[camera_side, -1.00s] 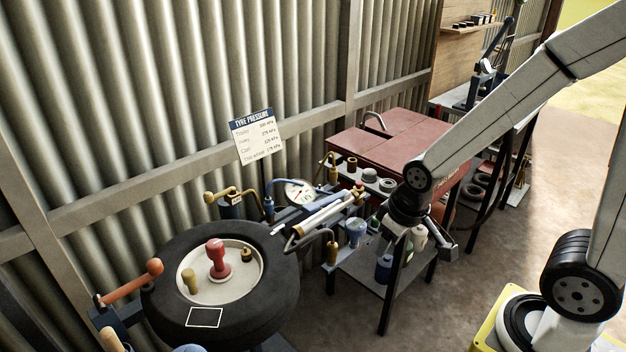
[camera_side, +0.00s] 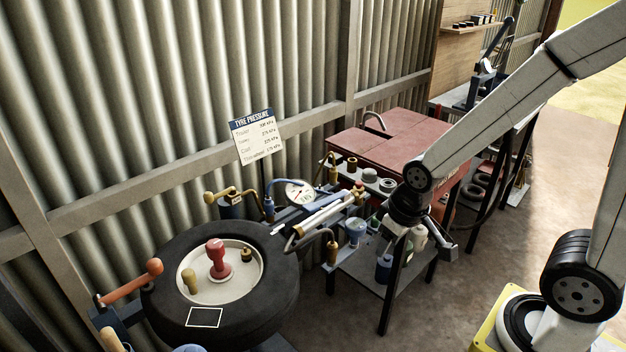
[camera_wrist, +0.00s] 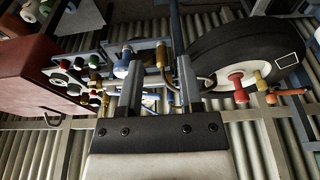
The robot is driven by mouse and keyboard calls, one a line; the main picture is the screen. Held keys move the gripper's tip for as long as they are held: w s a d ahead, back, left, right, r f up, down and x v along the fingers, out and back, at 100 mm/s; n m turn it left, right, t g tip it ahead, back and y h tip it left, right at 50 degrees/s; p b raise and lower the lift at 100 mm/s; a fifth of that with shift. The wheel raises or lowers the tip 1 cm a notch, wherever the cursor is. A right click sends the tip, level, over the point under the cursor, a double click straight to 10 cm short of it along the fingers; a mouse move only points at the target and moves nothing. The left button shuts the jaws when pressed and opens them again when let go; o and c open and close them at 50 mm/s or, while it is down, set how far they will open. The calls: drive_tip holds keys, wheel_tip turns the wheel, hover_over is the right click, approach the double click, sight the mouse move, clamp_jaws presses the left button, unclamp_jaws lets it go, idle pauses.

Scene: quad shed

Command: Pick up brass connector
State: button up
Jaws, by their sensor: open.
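Several brass-coloured fittings are in view, and I cannot tell for certain which is the brass connector. One brass connector (camera_side: 331,252) hangs on a dark hose end in the middle of the side view. Another brass fitting (camera_side: 332,173) stands upright behind it. My gripper (camera_side: 420,232) is to the right of both, apart from them, with its fingertips partly lost against the cart. In the wrist view my gripper (camera_wrist: 158,72) is open and nothing is held. A brass fitting on a hose (camera_wrist: 161,56) shows between the fingers, farther off. Another brass piece (camera_wrist: 187,72) is partly hidden by the right finger.
A tyre (camera_side: 275,290) with red and brass knobs lies at left. A gauge (camera_side: 299,192), hoses and tubes crowd the middle. A red toolbox (camera_side: 400,140) stands behind. A small dark cart (camera_side: 365,275) with bottles is below my gripper. A pressure sign (camera_side: 257,137) stands by the wall.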

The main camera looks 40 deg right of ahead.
idle(0.4)
drive_tip(key=o, duration=0.4)
drive_tip(key=shift+o, duration=0.2)
drive_tip(key=n+g, duration=0.2)
drive_tip(key=n, duration=1.2)
hover_over(333, 244)
drive_tip(key=f, duration=0.2)
drive_tip(key=s+f, duration=0.1)
drive_tip(key=f, duration=0.1)
drive_tip(key=shift+f, duration=0.2)
drive_tip(key=shift+w+f+n+g, duration=0.35)
drive_tip(key=shift+w+n, duration=0.2)
drive_tip(key=shift+n, duration=0.35)
